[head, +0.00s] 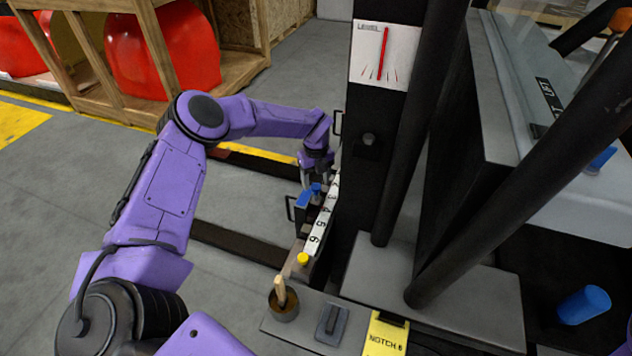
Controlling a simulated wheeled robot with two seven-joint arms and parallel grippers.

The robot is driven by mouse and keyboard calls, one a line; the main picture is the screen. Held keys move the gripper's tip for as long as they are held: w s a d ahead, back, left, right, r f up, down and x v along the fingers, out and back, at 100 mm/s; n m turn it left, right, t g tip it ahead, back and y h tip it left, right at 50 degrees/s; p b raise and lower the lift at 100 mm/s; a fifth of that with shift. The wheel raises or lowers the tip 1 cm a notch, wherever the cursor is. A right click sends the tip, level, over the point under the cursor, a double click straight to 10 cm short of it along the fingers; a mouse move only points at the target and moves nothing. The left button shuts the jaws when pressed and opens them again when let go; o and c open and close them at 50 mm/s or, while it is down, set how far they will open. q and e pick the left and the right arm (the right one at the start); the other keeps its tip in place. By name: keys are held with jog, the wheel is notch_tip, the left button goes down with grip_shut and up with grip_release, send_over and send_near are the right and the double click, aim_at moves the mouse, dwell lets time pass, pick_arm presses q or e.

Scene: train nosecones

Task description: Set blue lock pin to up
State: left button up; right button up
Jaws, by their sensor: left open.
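A small blue pin (316,188) stands at a blue block (302,200) beside a white numbered scale strip (323,220); I take it for the blue lock pin. My left gripper (316,178) points down just above the pin, with its fingers open. The gripper partly hides the pin's top, and I cannot tell whether a finger touches it or whether the pin is up or down. My right gripper is not in view.
A black post with a level dial (384,55) stands right of the scale. A yellow knob (303,259), a wooden handle in a cup (284,306) and a "NOTCH 6" card (385,337) are nearer. A blue cylinder (584,304) lies far right. Grey floor is open at left.

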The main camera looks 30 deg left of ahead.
pick_arm(q)
notch_tip(320, 180, up, 9)
dwell(0.5)
